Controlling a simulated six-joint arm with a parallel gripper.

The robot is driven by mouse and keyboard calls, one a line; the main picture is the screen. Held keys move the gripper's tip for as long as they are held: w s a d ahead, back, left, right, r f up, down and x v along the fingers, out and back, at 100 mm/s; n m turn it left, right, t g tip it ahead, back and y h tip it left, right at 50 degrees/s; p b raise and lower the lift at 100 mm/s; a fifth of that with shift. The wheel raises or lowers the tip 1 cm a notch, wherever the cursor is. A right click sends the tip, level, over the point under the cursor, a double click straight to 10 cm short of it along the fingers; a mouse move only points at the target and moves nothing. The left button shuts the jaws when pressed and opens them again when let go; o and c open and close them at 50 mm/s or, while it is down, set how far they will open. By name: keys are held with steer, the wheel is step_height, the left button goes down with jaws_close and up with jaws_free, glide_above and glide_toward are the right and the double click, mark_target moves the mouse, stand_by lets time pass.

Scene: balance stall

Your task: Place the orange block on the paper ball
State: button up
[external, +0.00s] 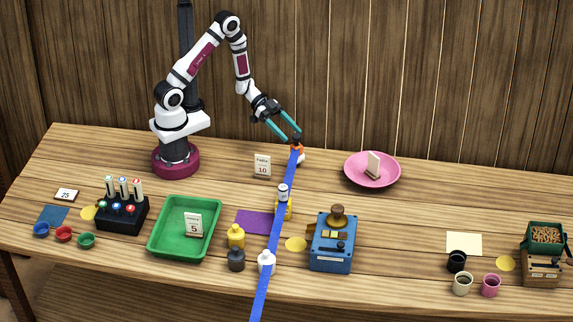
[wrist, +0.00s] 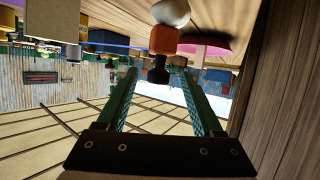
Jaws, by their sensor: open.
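The orange block (external: 299,147), with a black knob on top, sits at the far end of the blue beam in the external view. A white paper ball (external: 301,158) shows just below it, partly hidden. In the wrist view, which is upside down, the orange block (wrist: 164,41) touches the white ball (wrist: 170,12) and appears to rest on it. My gripper (external: 291,137) is open just above the block. In the wrist view, my gripper (wrist: 156,72) has its fingertips on either side of the black knob, with gaps visible.
The long blue beam (external: 277,236) runs toward the front over a yellow support. A pink plate (external: 372,181) with a card stands to the right. A "10" card (external: 262,166), green tray (external: 160,240) and blue device (external: 333,257) stand nearby. Table between beam and plate is clear.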

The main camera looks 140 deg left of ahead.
steer(key=v, duration=0.4)
steer(key=shift+s+r, duration=0.1)
steer(key=shift+s, duration=0.05)
steer(key=w+r+m+g, duration=0.1)
steer(key=w, duration=0.1)
steer(key=w+r+m, duration=0.1)
steer(key=w, duration=0.1)
steer(key=w+r+m+g, duration=0.1)
steer(key=w, duration=0.2)
steer(key=shift+w+a+g, duration=0.1)
steer(key=shift+a+g, duration=0.2)
steer(key=shift+a, duration=0.05)
steer(key=w+d+r+m+g+y, duration=0.2)
steer(key=w+d+r+g+y, duration=0.15)
steer(key=d+r+g, duration=0.35)
steer(key=s+d+m+g+h, duration=0.1)
steer(key=s+d+h, duration=0.1)
steer(key=s+d, duration=0.4)
steer(key=s+d+m+g+h, duration=0.1)
steer(key=s+d, duration=0.5)
steer(key=d, duration=0.9)
steer(key=shift+s+d+r+m+g+h, duration=0.15)
steer(key=shift+d+r+m+g+h, duration=0.2)
steer(key=shift+g, duration=0.45)
